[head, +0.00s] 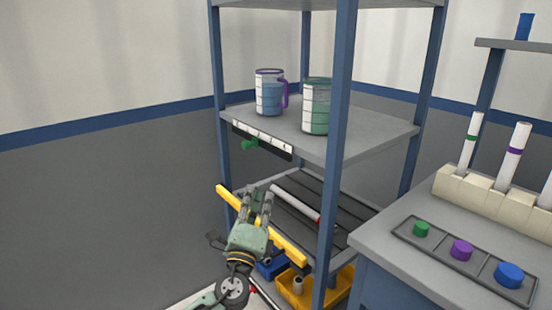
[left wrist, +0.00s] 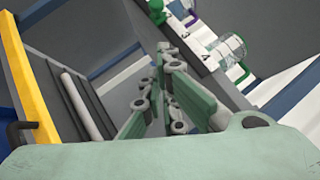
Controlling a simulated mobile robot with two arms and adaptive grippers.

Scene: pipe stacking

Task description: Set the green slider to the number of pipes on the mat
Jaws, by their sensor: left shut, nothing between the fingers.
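The green slider (head: 250,144) sits toward the left end of a white numbered scale (head: 272,143) on the front edge of the middle shelf. In the left wrist view the slider (left wrist: 156,14) shows at the top. One white pipe with a red band (head: 293,203) lies on the dark ribbed mat (head: 335,200) of the lower shelf; it also shows in the left wrist view (left wrist: 78,100). The shelf post hides part of the mat. My left gripper (head: 262,191) is shut and empty, below the slider, apart from it, in front of the lower shelf.
A yellow bar (head: 290,246) crosses the lower shelf's front, close to my left gripper. A blue post (head: 336,170) is right of the gripper. A bench with buttons (head: 462,249) stands right.

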